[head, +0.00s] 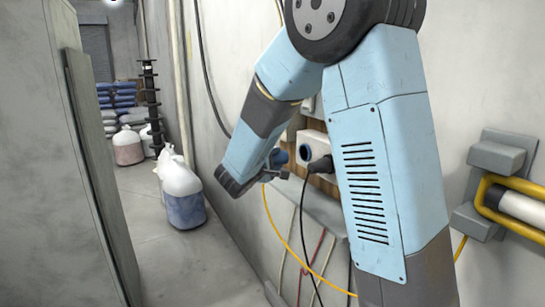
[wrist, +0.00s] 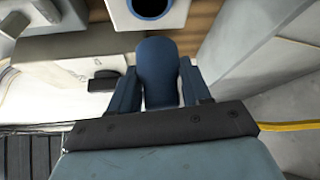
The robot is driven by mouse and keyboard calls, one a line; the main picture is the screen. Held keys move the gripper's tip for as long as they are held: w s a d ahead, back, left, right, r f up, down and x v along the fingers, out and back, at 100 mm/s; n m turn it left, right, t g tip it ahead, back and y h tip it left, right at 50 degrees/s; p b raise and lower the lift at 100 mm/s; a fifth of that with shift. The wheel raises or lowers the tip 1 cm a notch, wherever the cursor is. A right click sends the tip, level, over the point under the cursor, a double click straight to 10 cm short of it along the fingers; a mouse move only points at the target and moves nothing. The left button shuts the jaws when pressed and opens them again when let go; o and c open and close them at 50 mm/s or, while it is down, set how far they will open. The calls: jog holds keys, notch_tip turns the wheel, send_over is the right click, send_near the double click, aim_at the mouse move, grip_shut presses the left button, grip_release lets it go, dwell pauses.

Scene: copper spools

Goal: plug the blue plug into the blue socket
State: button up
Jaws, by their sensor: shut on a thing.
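My gripper (wrist: 160,88) is shut on the blue plug (wrist: 160,65), with one finger on each side of it. In the head view the plug (head: 279,157) shows at the end of my gripper (head: 277,170), close to the left of the white socket box (head: 313,142). The blue socket (head: 305,153) is a round, dark opening ringed in blue on that box. In the wrist view the blue socket (wrist: 150,6) lies ahead of the plug tip, slightly left and partly cut off by the top edge. A gap shows between plug and socket.
A yellow cable (head: 283,240) hangs below. A yellow-barred wall fixture (head: 510,195) is at the right.

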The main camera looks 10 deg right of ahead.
aim_at(288, 156)
jog(key=shift+w+d, duration=0.15)
jog(key=shift+d, duration=0.05)
jog(key=shift+w+d, duration=0.25)
jog(key=shift+d, duration=0.6)
jog(key=shift+w+d, duration=0.3)
jog(key=shift+d, duration=0.6)
jog(key=shift+w+d, duration=0.25)
jog(key=shift+d, duration=0.6)
jog(key=shift+s+r, duration=0.1)
dwell(0.8)
jog(key=shift+d, duration=0.6)
jog(key=o, duration=1)
jog(key=shift+o, duration=0.2)
jog(key=v, duration=1.3)
jog(key=shift+a, duration=0.3)
jog(key=shift+s+d, duration=0.1)
jog(key=shift+s, duration=0.05)
